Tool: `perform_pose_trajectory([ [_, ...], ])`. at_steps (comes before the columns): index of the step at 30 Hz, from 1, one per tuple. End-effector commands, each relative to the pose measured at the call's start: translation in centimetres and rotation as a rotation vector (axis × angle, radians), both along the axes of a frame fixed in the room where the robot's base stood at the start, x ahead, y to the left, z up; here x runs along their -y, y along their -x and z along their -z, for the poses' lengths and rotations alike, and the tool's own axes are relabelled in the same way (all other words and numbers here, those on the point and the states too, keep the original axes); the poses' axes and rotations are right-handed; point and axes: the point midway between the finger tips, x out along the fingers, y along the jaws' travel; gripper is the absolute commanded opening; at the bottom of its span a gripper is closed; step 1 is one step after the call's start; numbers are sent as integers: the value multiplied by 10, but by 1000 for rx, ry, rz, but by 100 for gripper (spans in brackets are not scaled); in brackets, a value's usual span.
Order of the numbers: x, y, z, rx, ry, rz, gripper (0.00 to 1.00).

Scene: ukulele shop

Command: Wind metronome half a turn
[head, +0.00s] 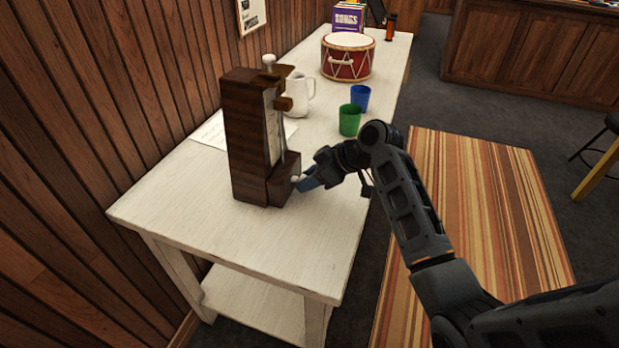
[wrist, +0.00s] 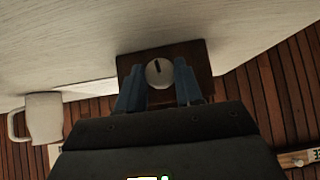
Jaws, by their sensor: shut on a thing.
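The metronome (head: 254,135) is a tall dark wooden box standing upright near the front end of the white table. My gripper (head: 304,184) is at the low front of the metronome, on its right side in the head view. In the wrist view, a round pale winding knob (wrist: 159,72) with a dark slot mark sits on the metronome's dark wood face (wrist: 128,64). The two blue fingers of my gripper (wrist: 160,85) are on either side of the knob and shut on it. The mark points roughly up and down in the wrist view.
A white mug (head: 298,95) stands just behind the metronome, with a paper sheet (head: 210,132) beside it. A green cup (head: 349,120), a blue cup (head: 361,97) and a red drum (head: 348,62) stand farther back. The table front (head: 250,240) is clear.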

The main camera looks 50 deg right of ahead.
Motion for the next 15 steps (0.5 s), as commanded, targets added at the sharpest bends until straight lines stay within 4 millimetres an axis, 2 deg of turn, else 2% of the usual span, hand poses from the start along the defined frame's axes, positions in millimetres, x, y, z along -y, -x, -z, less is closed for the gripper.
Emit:
perform_pose_trajectory([
  [6, 2, -1, -1, -40, -106, 0, 5],
  [12, 2, 0, 0, -38, -106, 1, 5],
  [13, 2, 0, 0, -38, -106, 1, 36],
  [15, 2, 0, 0, -38, -106, 1, 43],
])
